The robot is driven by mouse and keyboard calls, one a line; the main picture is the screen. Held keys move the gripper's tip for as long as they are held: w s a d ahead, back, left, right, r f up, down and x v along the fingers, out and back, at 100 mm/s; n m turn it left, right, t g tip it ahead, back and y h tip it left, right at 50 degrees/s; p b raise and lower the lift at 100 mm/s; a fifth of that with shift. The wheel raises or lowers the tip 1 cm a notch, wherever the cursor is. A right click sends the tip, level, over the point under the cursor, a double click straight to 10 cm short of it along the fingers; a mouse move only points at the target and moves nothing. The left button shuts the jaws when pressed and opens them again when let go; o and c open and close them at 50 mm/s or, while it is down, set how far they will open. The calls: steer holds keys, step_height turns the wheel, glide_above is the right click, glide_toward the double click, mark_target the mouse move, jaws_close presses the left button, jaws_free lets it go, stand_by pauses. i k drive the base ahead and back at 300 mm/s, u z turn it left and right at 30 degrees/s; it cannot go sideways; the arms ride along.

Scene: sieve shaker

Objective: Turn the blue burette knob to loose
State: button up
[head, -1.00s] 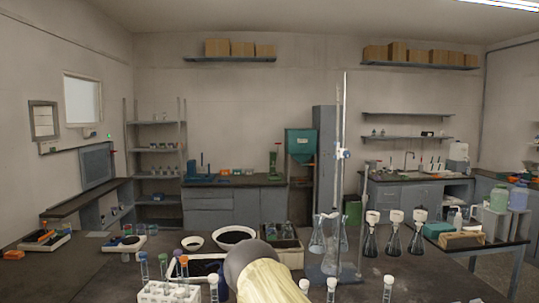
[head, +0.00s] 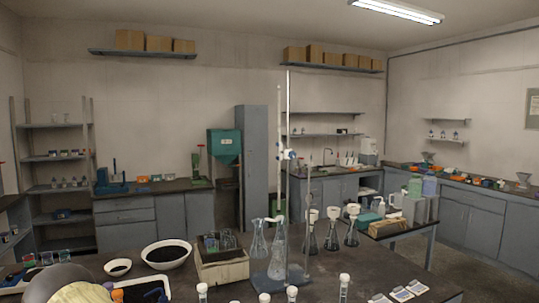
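The blue burette knob (head: 291,155) shows small beside a thin upright stand rod (head: 288,115), a little right of the picture's middle. The slender pale burette (head: 279,125) stands upright just left of the rod. Conical flasks (head: 278,262) stand around the foot of the stand on the dark bench. The knob is too small in this view to tell how it is turned. Only a rounded part of my arm shows at the bottom left corner. My gripper is not in view, and nothing of mine touches the burette.
Flasks with white funnels (head: 331,240) stand right of the stand. A wooden crate (head: 223,270) and a white bowl of dark grains (head: 167,254) stand to its left. White-capped tubes (head: 292,294) line the near edge.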

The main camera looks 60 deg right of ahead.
mark_target(292, 154)
steer(key=i, duration=0.65)
steer(key=z, duration=1.95)
